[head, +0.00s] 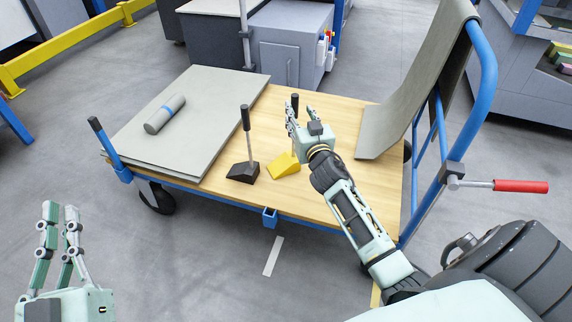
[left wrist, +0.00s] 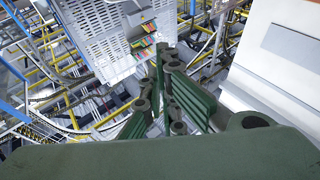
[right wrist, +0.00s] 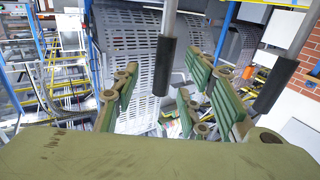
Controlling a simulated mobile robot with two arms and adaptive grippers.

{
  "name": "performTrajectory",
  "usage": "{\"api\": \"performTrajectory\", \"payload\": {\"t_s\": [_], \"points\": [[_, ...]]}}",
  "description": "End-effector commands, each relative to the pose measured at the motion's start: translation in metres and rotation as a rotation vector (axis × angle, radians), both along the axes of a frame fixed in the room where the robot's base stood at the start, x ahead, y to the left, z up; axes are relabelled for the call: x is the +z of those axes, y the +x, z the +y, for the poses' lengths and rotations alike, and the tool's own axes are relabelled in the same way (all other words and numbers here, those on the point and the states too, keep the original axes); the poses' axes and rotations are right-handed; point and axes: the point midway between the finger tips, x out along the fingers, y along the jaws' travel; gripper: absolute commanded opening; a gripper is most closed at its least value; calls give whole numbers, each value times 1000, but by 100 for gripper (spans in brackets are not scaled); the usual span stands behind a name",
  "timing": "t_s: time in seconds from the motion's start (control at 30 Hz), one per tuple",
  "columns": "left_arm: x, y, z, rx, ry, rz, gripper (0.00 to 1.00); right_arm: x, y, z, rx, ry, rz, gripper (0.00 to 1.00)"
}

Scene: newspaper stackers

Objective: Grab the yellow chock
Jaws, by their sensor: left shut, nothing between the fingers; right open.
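The yellow chock (head: 285,167) is a wedge on the wooden bed of the blue cart. A dark upright grip (head: 295,101) shows behind my fingers; its join to the chock is hidden. My right gripper (head: 299,112) is open above and just right of the wedge, with its fingers by that grip. In the right wrist view, a black grip (right wrist: 165,65) shows between the open fingers (right wrist: 160,80), apart from them as far as I can tell. My left gripper (head: 61,208) is shut and empty, pointing up at the lower left, away from the cart; it also shows in the left wrist view (left wrist: 163,75).
A black chock (head: 243,173) with an upright handle stands just left of the yellow one. Grey sheets (head: 190,125) with a rolled paper (head: 165,114) lie on the cart's left. A curved grey sheet (head: 415,85) leans on the blue rail (head: 488,75) at right.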

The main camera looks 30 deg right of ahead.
Motion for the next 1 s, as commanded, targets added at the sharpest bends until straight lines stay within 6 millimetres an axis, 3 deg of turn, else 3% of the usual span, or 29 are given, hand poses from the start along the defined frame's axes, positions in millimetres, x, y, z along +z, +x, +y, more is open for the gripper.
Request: {"api": "performTrajectory", "payload": {"t_s": [0.3, 0.43, 0.77, 1.0], "points": [[52, -30, 1, -18, -86, -304, 0, -6, 32, -6, -1, -3, -1, 40], [66, -41, 2, -22, -110, -386, 0, -5, 43, -9, 0, -3, 0, 40], [72, -46, 3, -23, -119, -418, 0, -5, 46, -10, 0, -1, 0, 40], [72, -46, 3, -23, -119, -417, 0, -5, 46, -10, 0, -1, 0, 19]]}}
